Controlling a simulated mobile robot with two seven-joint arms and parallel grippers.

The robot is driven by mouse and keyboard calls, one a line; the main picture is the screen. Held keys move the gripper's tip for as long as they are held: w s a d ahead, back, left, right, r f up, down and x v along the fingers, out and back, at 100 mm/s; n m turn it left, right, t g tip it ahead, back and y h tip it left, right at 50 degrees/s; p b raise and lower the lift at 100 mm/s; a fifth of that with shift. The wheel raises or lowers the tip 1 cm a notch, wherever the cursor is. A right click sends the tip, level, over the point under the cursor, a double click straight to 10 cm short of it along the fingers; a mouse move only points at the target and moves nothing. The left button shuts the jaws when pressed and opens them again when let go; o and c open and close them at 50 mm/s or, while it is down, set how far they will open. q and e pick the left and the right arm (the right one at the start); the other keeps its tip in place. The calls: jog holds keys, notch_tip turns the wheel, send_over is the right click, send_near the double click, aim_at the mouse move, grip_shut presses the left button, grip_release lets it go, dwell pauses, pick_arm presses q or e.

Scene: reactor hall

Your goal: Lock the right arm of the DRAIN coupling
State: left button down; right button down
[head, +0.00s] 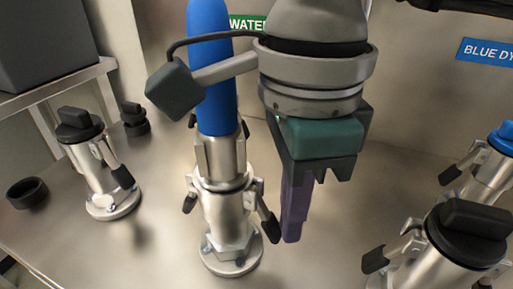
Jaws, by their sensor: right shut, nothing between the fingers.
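A silver coupling (223,215) with a blue hose (208,60) rising from it stands upright in the middle of the steel bench. Its right arm (268,219), black-tipped, hangs down and slightly outward from the body. Its left arm (190,202) hangs close to the body. No DRAIN label shows, so I cannot tell by label whether this is the DRAIN coupling. My right gripper (292,235) comes down from above with its purple fingers shut and empty, just right of that right arm; I cannot tell whether they touch. My left gripper is not in view.
A black-capped coupling (95,165) stands left, near a loose black ring (27,193). Another black-capped coupling (467,235) and a blue-topped one (488,165) stand right. Green WATER (246,26) and blue (487,51) signs are on the back wall. Bare bench lies right of my gripper.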

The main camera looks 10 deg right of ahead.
jog(key=shift+r+p, duration=0.1)
jog(key=shift+p, duration=0.25)
notch_tip(320, 180, up, 7)
jog(key=d+p, duration=0.1)
jog(key=p, duration=0.3)
jog(key=shift+s, duration=0.3)
